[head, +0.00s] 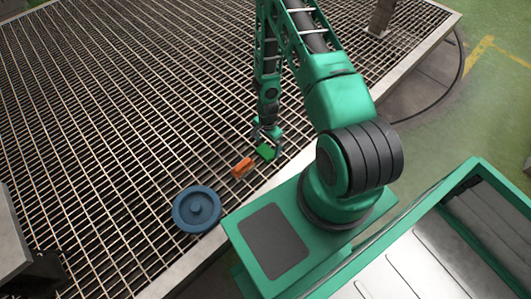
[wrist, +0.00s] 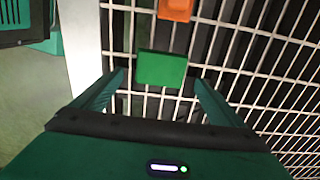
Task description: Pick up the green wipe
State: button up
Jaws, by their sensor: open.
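The green wipe (head: 266,152) is a small flat green block lying on the metal grating, near its edge. In the wrist view the green wipe (wrist: 162,69) is just beyond my gripper's fingertips, roughly centred between them. My gripper (head: 266,138) points down at the wipe in the head view. In the wrist view my gripper (wrist: 160,77) shows two green fingers spread apart with nothing between them.
An orange block (head: 242,167) lies close to the wipe; it also shows in the wrist view (wrist: 176,9). A blue round lidded thing (head: 197,209) sits nearer the grating's edge. The grating (head: 100,110) is otherwise mostly clear, bordered by a pale rim.

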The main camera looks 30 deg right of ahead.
aim_at(267, 151)
jog(key=shift+a+f, duration=0.1)
jog(key=shift+f, duration=1.45)
jog(key=c, duration=1.1)
jog(key=shift+c, duration=0.2)
jog(key=shift+r, duration=0.1)
jog(key=shift+r, duration=0.45)
jog(key=r, duration=0.1)
jog(key=a+r, duration=0.1)
jog(key=r, duration=0.1)
jog(key=shift+r, duration=0.3)
jog(key=a+r, duration=0.2)
jog(key=a, duration=0.1)
jog(key=s+a+r, duration=0.1)
jog(key=a+r, duration=0.1)
jog(key=a, duration=0.2)
jog(key=s+a+r, duration=0.1)
jog(key=a+r, duration=0.1)
jog(key=a, duration=0.1)
jog(key=shift+a+r, duration=0.15)
jog(key=shift+a, duration=0.1)
